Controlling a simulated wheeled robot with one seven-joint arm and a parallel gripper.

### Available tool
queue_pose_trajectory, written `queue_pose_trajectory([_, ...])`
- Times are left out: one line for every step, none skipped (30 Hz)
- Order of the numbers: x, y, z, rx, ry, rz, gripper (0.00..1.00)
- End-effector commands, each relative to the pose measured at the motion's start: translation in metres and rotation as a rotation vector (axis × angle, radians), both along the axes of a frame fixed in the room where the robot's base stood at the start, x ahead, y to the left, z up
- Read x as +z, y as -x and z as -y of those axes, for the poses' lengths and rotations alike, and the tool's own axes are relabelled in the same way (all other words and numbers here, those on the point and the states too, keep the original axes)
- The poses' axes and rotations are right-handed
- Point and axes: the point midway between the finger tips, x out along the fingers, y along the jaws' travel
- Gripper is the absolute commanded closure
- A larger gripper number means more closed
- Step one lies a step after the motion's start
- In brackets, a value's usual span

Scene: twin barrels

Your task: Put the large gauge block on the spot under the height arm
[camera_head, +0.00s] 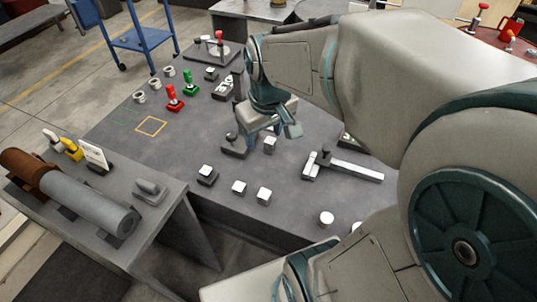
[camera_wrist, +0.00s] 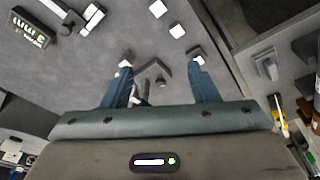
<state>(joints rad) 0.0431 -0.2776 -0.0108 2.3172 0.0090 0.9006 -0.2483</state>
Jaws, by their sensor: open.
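Several pale-topped blocks lie on the dark table: one (camera_head: 270,145) just below my gripper, two (camera_head: 239,187) (camera_head: 264,195) near the front edge, and one (camera_head: 207,172) on a dark base. I cannot tell which is the large gauge block. A dark stand (camera_head: 234,151) with a knob, possibly the height arm's, is beside my gripper; its spot is not clear. My gripper (camera_head: 277,128) is open above the table. In the wrist view its blue fingers (camera_wrist: 158,82) are wide apart, with the dark stand (camera_wrist: 160,69) between and beyond them and nothing gripped.
A slide-like metal tool (camera_head: 343,167) lies to the right. Red (camera_head: 174,98) and green (camera_head: 190,83) clamps stand at the back left. A lower bench (camera_head: 150,225) with a cylinder (camera_head: 92,208) is at left.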

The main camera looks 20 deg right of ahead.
Motion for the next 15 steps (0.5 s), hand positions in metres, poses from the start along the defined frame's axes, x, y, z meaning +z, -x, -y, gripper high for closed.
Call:
queue_pose_trajectory([0.002, 0.018, -0.004, -0.032, -0.007, 0.018, 0.46])
queue_pose_trajectory([0.002, 0.026, -0.006, -0.052, -0.011, 0.025, 0.46])
queue_pose_trajectory([0.001, 0.036, -0.009, -0.077, -0.018, 0.033, 0.46])
queue_pose_trajectory([0.001, 0.043, -0.010, -0.094, -0.023, 0.038, 0.46])
queue_pose_trajectory([0.000, 0.049, -0.011, -0.110, -0.026, 0.044, 0.46])
queue_pose_trajectory([-0.001, 0.056, -0.013, -0.128, -0.031, 0.050, 0.46])
queue_pose_trajectory([-0.002, 0.061, -0.013, -0.141, -0.034, 0.053, 0.46])
queue_pose_trajectory([-0.003, 0.065, -0.014, -0.151, -0.037, 0.056, 0.46])
queue_pose_trajectory([-0.004, 0.069, -0.015, -0.161, -0.040, 0.059, 0.46])
queue_pose_trajectory([-0.004, 0.071, -0.015, -0.168, -0.042, 0.061, 0.46])
queue_pose_trajectory([-0.005, 0.072, -0.015, -0.172, -0.043, 0.062, 0.46])
queue_pose_trajectory([-0.005, 0.074, -0.015, -0.177, -0.044, 0.063, 0.46])
queue_pose_trajectory([-0.005, 0.074, -0.015, -0.179, -0.045, 0.063, 0.46])
queue_pose_trajectory([-0.005, 0.075, -0.016, -0.180, -0.045, 0.063, 0.46])
queue_pose_trajectory([-0.005, 0.075, -0.016, -0.180, -0.045, 0.063, 0.46])
